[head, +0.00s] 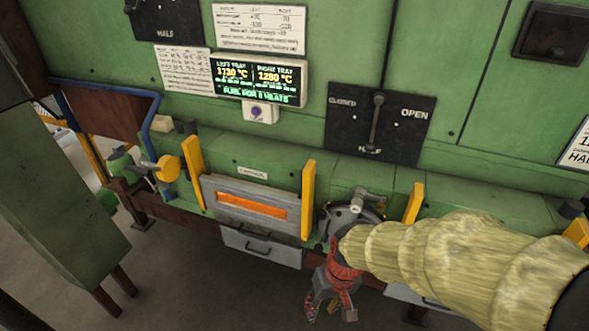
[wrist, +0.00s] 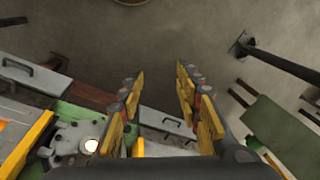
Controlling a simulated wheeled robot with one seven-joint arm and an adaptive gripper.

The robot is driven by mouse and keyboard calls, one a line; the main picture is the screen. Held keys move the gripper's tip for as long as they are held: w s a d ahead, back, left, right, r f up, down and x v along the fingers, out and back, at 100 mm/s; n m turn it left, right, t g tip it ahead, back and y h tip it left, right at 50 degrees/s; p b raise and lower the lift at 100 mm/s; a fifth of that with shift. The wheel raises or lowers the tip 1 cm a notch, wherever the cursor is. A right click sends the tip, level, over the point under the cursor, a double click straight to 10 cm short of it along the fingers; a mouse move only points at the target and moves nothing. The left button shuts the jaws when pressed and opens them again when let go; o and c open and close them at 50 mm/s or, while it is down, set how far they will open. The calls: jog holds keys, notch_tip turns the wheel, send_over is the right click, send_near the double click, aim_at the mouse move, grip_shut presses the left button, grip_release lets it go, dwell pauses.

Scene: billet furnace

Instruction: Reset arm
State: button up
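My gripper (head: 330,304) hangs low in front of the furnace in the head view, below a round metal fitting with a handle (head: 356,205). My arm reaches in from the right in a tan sleeve. In the wrist view the two yellow-padded fingers of my gripper (wrist: 160,88) stand apart, with only floor and a drawer edge seen between them. Nothing is held.
The green furnace front carries a glowing window (head: 252,206) between yellow bars. A lever panel (head: 379,123) and a lit temperature display (head: 256,80) are above. Drawers (head: 262,247) sit below. A green column (head: 62,214) stands left. Grey floor (head: 190,262) is open.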

jog(key=s+d+m+t+h+b, duration=0.1)
jog(key=s+d+t+b, duration=0.1)
jog(key=d+b, duration=0.4)
jog(key=s+d+r+m+t+b, duration=0.1)
jog(key=s+d+t+b, duration=0.2)
jog(key=b, duration=0.8)
jog(key=shift+s+d+r+m+h, duration=0.2)
jog(key=shift+s+d+m+h, duration=0.15)
jog(key=shift+s+d, duration=1.05)
jog(key=shift+w+d, duration=0.15)
jog(key=shift+d, duration=0.05)
